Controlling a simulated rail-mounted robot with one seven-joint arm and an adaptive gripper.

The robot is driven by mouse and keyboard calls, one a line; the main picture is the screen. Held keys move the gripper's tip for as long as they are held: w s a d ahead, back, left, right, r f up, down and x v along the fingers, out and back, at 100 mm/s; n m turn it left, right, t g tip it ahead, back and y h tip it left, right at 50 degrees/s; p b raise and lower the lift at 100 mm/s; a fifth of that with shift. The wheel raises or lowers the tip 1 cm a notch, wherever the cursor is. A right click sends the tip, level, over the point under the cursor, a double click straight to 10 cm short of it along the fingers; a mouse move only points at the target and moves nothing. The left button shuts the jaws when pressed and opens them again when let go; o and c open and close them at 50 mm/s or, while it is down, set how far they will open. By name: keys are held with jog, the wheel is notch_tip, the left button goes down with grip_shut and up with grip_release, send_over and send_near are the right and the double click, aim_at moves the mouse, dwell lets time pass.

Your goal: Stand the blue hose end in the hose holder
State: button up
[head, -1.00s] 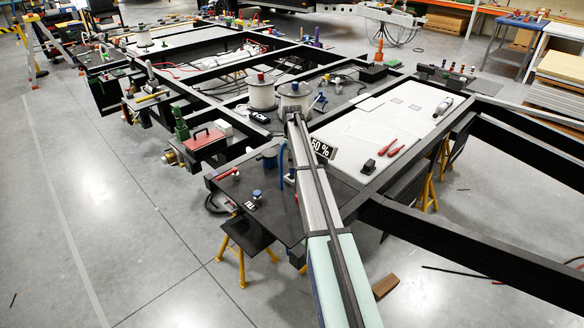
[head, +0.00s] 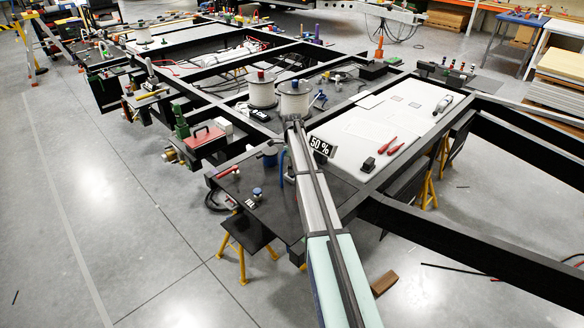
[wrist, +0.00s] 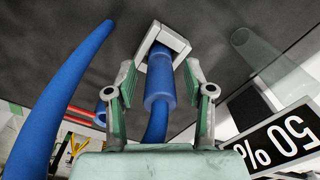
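In the wrist view the blue hose end (wrist: 160,80) is a thick blue sleeve between my two fingers. Its far part shows inside the frame of a light grey square holder (wrist: 177,41); how deep it sits I cannot tell. A thinner blue hose runs from it down behind my gripper's body. My gripper (wrist: 161,78) has its fingers on both sides of the hose end, with visible gaps, so it is open around it. In the head view my arm hides most of the holder and hose end; a bit of blue hose (head: 282,168) shows beside the arm.
A large blue hose curve (wrist: 62,95) rises at the left of the wrist view. A black "50 %" sign (wrist: 275,142) is close at the right. In the head view two white spools (head: 295,98) stand behind my arm, and a blue-capped part (head: 257,194) stands on the dark plate.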

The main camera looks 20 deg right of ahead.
notch_tip(320, 180, up, 11)
jog(key=b, duration=0.3)
jog(key=shift+f+b, duration=0.2)
jog(key=shift+b, duration=0.2)
jog(key=shift+r, duration=0.85)
